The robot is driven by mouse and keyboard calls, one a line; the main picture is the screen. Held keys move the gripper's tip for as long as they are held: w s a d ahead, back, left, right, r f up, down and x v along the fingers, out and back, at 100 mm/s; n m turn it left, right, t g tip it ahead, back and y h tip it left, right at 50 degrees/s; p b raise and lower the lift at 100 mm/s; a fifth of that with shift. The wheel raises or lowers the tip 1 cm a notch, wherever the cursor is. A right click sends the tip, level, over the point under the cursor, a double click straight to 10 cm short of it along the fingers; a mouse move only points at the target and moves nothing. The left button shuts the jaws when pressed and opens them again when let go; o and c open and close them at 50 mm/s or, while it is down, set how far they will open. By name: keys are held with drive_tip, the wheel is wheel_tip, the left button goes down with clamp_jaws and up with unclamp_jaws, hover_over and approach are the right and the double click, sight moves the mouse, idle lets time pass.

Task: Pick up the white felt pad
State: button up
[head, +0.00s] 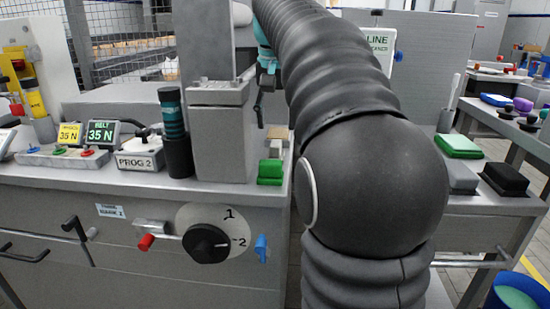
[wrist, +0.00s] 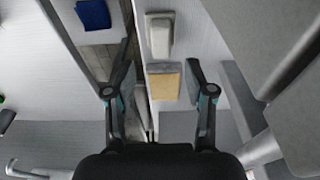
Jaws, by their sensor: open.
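A pale, whitish-grey pad (wrist: 159,35) with rounded corners lies on a narrow light surface in the wrist view; it looks like the white felt pad. A tan block (wrist: 164,82) lies just nearer, in line with it. My gripper (wrist: 162,75) is open, its fingers either side of the tan block in the picture, with the pale pad beyond the fingertips. I cannot tell its height above them. In the head view, the pale pad (head: 275,148) and tan block (head: 277,133) sit beside the grey column. My gripper (head: 264,85) hangs above them, partly hidden by my arm.
A green block (head: 270,172) sits near the bench's front edge. The grey column (head: 218,130) and a dark teal-banded cylinder (head: 175,132) stand left. A blue item (wrist: 93,14) shows left in the wrist view.

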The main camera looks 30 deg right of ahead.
sight(276, 143)
wheel_tip(276, 143, down, 5)
drive_tip(key=shift+a+f+b, duration=0.15)
drive_tip(key=shift+b, duration=0.65)
drive_tip(key=shift+f, duration=0.45)
clamp_jaws()
